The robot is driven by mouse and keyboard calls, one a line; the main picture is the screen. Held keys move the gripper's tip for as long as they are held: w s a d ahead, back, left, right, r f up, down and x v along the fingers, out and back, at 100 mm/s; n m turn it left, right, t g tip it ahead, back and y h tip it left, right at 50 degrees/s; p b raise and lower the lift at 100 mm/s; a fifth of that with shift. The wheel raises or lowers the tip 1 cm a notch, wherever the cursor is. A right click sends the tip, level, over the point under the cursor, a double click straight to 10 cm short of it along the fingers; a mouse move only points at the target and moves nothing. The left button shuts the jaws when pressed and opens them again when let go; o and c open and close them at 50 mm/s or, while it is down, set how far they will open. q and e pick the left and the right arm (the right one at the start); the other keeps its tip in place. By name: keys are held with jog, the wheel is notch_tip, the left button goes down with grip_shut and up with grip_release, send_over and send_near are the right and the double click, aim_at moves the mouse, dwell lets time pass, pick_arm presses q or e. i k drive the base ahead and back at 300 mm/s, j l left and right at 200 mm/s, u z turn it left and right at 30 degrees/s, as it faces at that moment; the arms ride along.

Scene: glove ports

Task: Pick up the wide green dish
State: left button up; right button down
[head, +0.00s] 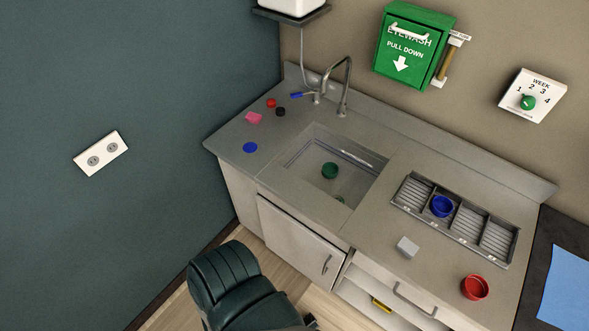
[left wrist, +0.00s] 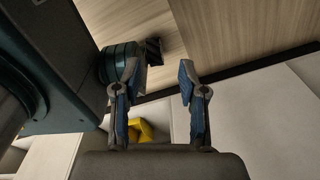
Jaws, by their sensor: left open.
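My right gripper is in neither view.
The sink (head: 302,190) has a tall faucet (head: 345,88) behind it. A yellow object (head: 381,304) sits below.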

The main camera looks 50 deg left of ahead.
aim_at(330, 171)
jog(key=u, duration=1.4)
